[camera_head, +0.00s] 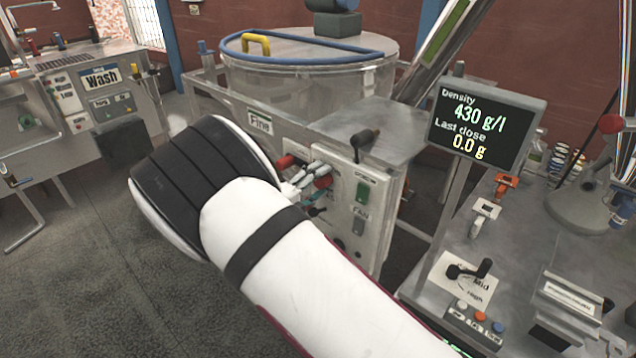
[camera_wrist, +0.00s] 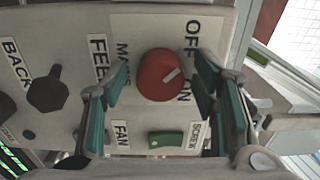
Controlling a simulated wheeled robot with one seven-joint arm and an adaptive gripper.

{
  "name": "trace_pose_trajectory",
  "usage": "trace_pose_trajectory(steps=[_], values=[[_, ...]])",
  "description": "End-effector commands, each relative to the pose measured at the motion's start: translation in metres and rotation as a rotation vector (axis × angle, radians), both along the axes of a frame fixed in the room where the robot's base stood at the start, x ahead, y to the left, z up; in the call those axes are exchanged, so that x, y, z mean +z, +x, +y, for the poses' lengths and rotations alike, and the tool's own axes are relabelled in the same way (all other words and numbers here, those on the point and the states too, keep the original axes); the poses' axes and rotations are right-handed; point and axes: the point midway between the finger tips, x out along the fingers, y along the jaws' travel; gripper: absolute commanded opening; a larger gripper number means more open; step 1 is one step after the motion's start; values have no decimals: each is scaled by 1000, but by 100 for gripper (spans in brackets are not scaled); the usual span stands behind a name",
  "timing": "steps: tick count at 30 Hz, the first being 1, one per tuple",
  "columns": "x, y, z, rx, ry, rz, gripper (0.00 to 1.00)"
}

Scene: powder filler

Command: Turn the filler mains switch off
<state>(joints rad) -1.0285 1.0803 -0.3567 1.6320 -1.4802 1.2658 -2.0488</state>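The mains switch is a round red knob (camera_wrist: 158,78) with a white pointer line, beside the labels MAINS, OFF and ON. In the wrist view the line slants to the upper right; I cannot tell clearly which label it marks. My gripper (camera_wrist: 163,73) is open, its teal-padded fingers on either side of the knob, with a visible gap on each side. In the head view the red knob (camera_head: 323,182) shows partly behind my gripper (camera_head: 306,186) at the filler's control panel. My white and black arm hides the panel's lower left.
A green switch (camera_wrist: 166,141) sits below the knob in the wrist view, near the FAN and SCREW labels. A black knob (camera_wrist: 47,89) is at left. In the head view, a black lever (camera_head: 364,142) and a display (camera_head: 487,122) stand right of my gripper.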

Motion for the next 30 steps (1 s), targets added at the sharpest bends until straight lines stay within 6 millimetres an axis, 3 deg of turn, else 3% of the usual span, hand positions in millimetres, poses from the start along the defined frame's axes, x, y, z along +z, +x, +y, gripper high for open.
trace_pose_trajectory(steps=[11,24,30], values=[[0,-8,7,1,1,0,54],[0,-74,58,2,1,0,54],[0,-91,71,0,1,-1,54]])
